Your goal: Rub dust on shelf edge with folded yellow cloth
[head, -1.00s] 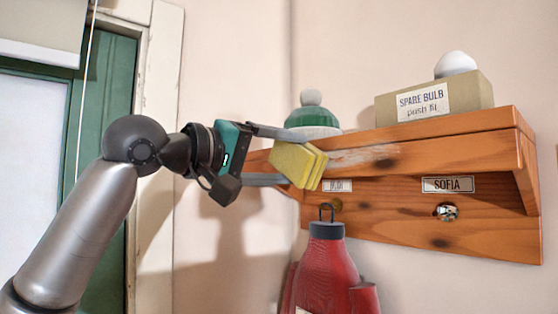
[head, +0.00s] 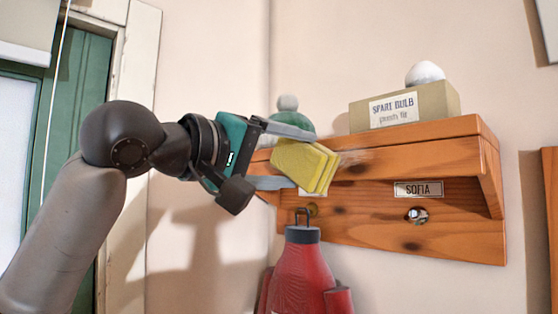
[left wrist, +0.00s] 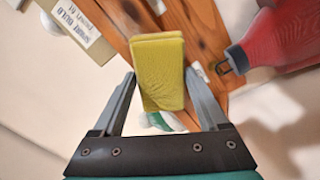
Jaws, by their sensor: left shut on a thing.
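The folded yellow cloth (head: 300,165) is held between the fingers of my left gripper (head: 306,160), which is shut on it. In the left wrist view the cloth (left wrist: 160,75) is a thick pad between the two grey fingers. It is at the front edge of the wooden shelf (head: 435,155), left of centre; I cannot tell whether it touches the wood. A pale smear of dust (head: 358,156) shows on the edge just right of the cloth. The cloth hides the edge behind it. My right gripper is not in view.
A "SPARE BULB" box (head: 435,103) with a white bulb (head: 425,73) stands on the shelf. A green hat with a pompom (head: 289,112) sits behind my gripper. The "SOFIA" label (head: 419,189) is above a metal knob (head: 417,215).

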